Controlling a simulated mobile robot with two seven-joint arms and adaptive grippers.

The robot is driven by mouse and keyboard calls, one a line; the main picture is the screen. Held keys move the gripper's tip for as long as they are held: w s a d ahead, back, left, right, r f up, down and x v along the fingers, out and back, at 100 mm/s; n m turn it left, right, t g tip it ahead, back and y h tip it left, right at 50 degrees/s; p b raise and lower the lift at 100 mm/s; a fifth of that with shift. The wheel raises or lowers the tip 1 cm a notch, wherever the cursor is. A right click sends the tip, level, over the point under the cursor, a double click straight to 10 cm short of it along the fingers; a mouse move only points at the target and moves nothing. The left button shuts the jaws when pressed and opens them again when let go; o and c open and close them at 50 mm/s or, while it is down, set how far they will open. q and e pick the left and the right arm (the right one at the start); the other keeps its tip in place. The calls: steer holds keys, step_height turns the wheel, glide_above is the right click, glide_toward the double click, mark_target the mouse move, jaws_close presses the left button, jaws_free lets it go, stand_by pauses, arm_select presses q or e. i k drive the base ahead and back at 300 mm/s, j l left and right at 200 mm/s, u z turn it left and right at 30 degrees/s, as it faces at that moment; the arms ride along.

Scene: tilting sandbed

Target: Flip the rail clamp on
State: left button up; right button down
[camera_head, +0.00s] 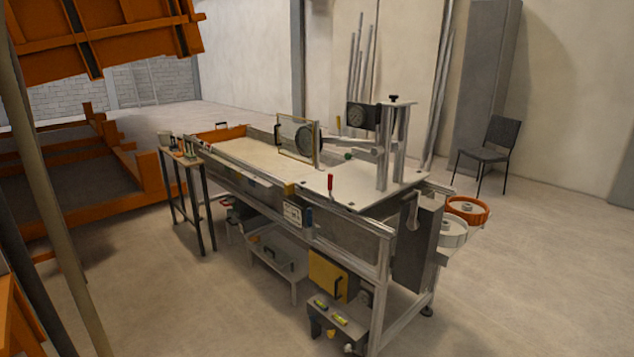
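The tilting sandbed (347,232) stands on a metal frame in the middle of the view. A small upright red handle (330,183) rises at its near long side, by the pale plate at the right end. It may belong to the rail clamp, but it is too small to tell for sure, and its on or off state cannot be read. A clear-framed panel (296,137) with a round dial stands across the bed. Neither of my grippers is in view.
A small side table (182,160) with small items stands left of the bed. A low grey stool (340,322) sits by the frame's near right end. Orange frames (95,215) fill the left side. A chair (490,150) stands at the back right. The floor in front is clear.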

mark_target(330, 199)
steer(key=i+j+u, duration=0.1)
steer(key=i+j, duration=1.75)
steer(key=i, duration=0.2)
steer(key=j+u, duration=0.05)
